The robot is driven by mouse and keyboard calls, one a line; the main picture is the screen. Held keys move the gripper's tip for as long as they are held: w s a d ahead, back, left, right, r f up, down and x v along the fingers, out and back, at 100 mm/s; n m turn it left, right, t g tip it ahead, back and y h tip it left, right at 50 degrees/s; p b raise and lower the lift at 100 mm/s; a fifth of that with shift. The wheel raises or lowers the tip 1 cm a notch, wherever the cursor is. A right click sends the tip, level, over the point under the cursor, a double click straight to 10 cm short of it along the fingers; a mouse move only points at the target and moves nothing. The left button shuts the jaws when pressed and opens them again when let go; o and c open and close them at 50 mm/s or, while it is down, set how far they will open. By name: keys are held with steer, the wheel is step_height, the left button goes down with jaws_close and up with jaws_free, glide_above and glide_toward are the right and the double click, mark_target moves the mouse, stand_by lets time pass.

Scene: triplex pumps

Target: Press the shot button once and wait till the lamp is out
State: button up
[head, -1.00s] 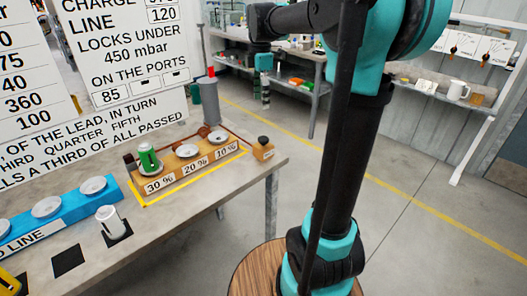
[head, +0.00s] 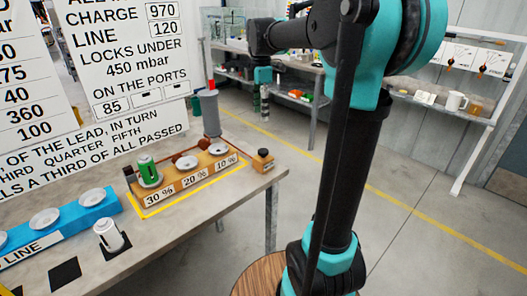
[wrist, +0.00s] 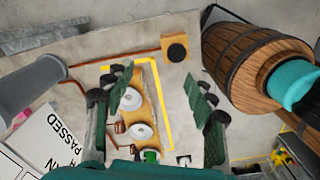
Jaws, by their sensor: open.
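The shot button appears to be the dark round knob on a small wooden block (head: 263,160) at the table's right end. In the wrist view the block (wrist: 175,52) lies ahead of and between the fingertips, apart from them. My gripper (head: 264,101) hangs beyond the table end in the head view. In the wrist view its two fingers (wrist: 157,85) are wide apart with nothing held. A red cap (head: 211,85) on a grey cylinder (head: 210,112) may be the lamp; I cannot tell whether it is lit.
A wooden rack (head: 190,182) marked 30 %, 20 % and 10 % holds white dishes and a green can (head: 148,170). A copper-coloured pipe (wrist: 115,59) runs to the button block. A blue rack (head: 72,215) and white cup (head: 108,236) stand left. A barrel (wrist: 250,62) is at right.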

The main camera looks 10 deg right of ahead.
jaws_close()
stand_by(1.4)
